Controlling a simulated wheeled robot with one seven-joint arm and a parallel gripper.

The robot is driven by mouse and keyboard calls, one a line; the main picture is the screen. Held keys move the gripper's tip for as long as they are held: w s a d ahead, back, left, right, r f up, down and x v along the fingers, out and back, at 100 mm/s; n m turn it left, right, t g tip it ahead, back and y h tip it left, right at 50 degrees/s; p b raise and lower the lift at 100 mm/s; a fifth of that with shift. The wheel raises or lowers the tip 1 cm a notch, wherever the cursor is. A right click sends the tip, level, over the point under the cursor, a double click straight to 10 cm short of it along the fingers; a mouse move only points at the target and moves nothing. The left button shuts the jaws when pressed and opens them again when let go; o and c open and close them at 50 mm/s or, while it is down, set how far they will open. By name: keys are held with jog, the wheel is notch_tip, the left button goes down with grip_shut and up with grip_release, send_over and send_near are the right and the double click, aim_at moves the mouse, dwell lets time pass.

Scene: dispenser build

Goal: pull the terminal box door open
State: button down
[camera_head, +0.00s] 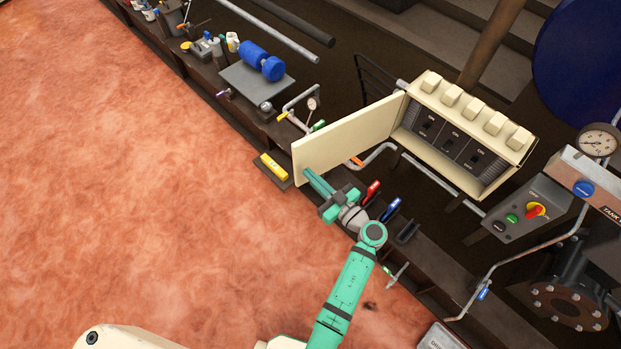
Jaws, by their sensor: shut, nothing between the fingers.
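The cream terminal box (461,132) stands right of centre, with several knobs along its top. Its front shows dark switch panels (449,140) inside. Its door (347,136) is swung wide open, standing out to the left from the box's left side. My gripper (307,173) is shut, with its tip at the lower near corner of the door. I cannot tell whether the fingertips touch the door or sit just in front of it. Nothing shows held in the fingers.
A red handle (371,192) and a blue handle (391,209) are close to my wrist. A yellow block (273,168) lies left of the door. A control box (525,213) and gauge (598,140) stand at right. The reddish floor (130,170) at left is clear.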

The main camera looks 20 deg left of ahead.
jog(key=shift+d, duration=0.1)
jog(key=s+a+v, duration=0.1)
jog(key=s+v, duration=0.1)
jog(key=v, duration=1.1)
jog(key=shift+s, duration=0.3)
jog(key=s+a+r+m+t+h, duration=0.1)
jog(key=s+r+m+t+h, duration=0.4)
jog(key=s+r+t, duration=0.6)
jog(key=s+d+f+m+g+h, duration=0.1)
jog(key=s+d+m+g+h, duration=0.1)
jog(key=s+h, duration=0.3)
jog(key=s+d+f+m+g+h, duration=0.1)
jog(key=s+d+m+g+h, duration=0.1)
jog(key=s, duration=0.8)
jog(key=m+g+h, duration=0.1)
jog(key=m+h, duration=0.1)
jog(key=h, duration=0.1)
jog(key=shift+d+m, duration=0.3)
jog(key=shift+d, duration=0.05)
